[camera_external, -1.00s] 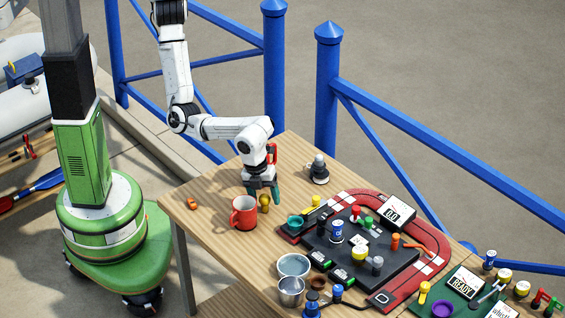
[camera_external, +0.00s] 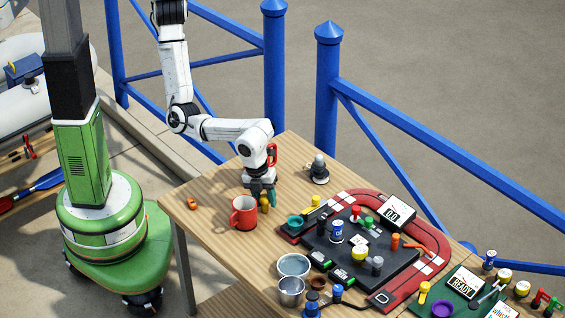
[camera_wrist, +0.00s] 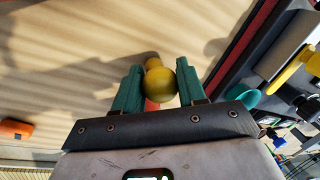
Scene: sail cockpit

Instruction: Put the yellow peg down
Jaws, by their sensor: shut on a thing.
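The yellow peg (camera_external: 265,204), with a round knob, is at my gripper (camera_external: 262,196), close over the wooden table beside the red mug (camera_external: 243,215). In the wrist view the peg (camera_wrist: 160,84) is between the green fingertips of my gripper (camera_wrist: 160,92), knob towards the camera. My gripper is shut on it. The peg looks roughly upright; I cannot tell whether its foot touches the wood.
The red mug stands just left of the peg. A dark board (camera_external: 345,262) with a red track and several small items lies to the right. Metal bowls (camera_external: 293,264) stand at the front. An orange piece (camera_external: 192,203) lies left. Bare wood (camera_external: 212,185) surrounds it.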

